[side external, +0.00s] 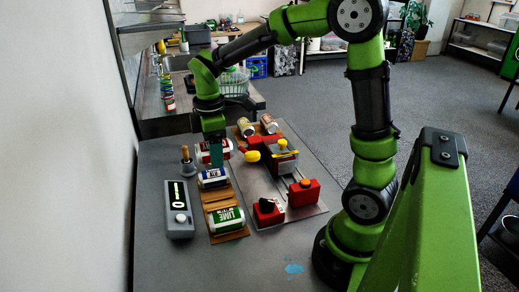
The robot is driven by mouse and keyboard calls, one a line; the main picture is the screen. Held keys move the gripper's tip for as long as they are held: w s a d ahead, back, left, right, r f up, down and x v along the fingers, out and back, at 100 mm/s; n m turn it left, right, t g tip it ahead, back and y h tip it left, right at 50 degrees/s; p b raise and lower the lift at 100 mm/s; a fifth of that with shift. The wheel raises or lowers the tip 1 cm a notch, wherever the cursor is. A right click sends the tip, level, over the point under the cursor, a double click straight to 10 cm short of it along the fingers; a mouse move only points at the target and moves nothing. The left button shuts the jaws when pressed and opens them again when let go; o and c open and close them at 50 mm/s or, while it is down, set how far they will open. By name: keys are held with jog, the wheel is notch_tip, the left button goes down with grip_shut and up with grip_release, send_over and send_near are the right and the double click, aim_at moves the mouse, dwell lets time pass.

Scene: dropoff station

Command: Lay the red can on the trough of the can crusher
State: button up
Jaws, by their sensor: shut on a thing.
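A red can (227,146) with white markings lies on its side at the far end of a wooden rack (216,196). My gripper (216,158) points down over it and is shut on it. The fingers cover the can's middle, and I cannot tell whether it still touches the rack. The can crusher (281,161) is just to the right, on a grey plate with rails, red blocks and yellow knobs. Its trough is hard to make out at this size.
A blue-and-white can (212,178) and a green lime can (227,220) lie on the rack, nearer the camera. A grey box with a display (179,212) stands left. Two cans (246,127) (269,124) lie behind the crusher. The front table is mostly clear.

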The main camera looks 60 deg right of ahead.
notch_tip(320, 180, up, 3)
jog(key=shift+r, duration=0.1)
jog(key=s+d+m, duration=1.5)
jog(key=d+m, duration=0.1)
jog(key=m, duration=0.1)
jog(key=shift+m, duration=0.5)
jog(key=shift+s+a+f, duration=0.1)
jog(key=shift+s+f, duration=0.05)
jog(key=shift+f, duration=4.25)
jog(key=shift+s+f, duration=0.15)
jog(key=shift+f, duration=4.2)
jog(key=o, duration=0.9)
jog(key=shift+c, duration=0.2)
